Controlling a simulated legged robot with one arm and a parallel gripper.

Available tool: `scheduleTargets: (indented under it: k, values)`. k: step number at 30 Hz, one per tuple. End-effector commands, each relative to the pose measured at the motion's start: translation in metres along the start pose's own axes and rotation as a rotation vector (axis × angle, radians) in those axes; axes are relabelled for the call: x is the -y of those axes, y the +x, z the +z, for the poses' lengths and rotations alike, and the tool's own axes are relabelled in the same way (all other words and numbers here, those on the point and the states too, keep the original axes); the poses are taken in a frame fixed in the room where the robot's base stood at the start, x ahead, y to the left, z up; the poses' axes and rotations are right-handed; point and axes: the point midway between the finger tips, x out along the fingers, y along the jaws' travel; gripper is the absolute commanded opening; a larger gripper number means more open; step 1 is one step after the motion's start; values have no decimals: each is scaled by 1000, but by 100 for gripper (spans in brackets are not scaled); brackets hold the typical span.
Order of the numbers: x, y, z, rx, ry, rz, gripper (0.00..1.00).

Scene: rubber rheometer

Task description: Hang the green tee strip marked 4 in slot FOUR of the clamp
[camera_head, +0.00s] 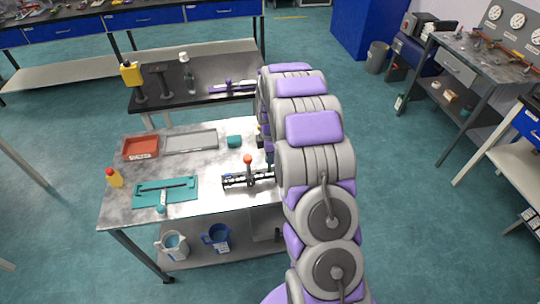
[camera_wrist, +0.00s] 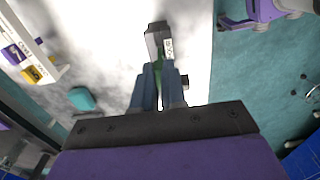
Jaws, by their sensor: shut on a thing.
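My gripper (camera_wrist: 160,88) is shut on a green strip (camera_wrist: 159,66) that shows as a thin sliver between its fingers. A dark grey block with a small white label shows just beyond the fingertips; I cannot read the label. In the head view my arm mostly hides the gripper and the strip is not clear. The clamp (camera_head: 240,181), with an orange knob (camera_head: 248,159), lies on the metal table left of my arm. In the wrist view a white, slotted part (camera_wrist: 42,60) with purple and yellow number tags shows at the left edge, apart from the strip. Slot FOUR is not readable.
On the metal table (camera_head: 120,205) are a red tray (camera_head: 140,147), a grey tray (camera_head: 190,142), a teal object (camera_head: 234,141), a teal board (camera_head: 180,191) and a yellow bottle (camera_head: 114,179). A black table (camera_head: 215,100) with tools stands behind.

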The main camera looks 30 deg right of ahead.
Motion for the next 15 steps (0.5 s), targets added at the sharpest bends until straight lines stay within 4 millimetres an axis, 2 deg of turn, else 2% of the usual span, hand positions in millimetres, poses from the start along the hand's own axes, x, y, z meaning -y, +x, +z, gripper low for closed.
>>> scheduleTargets:
  k: [15]
  values:
    - [1,17,0,-1,1,-3,0]
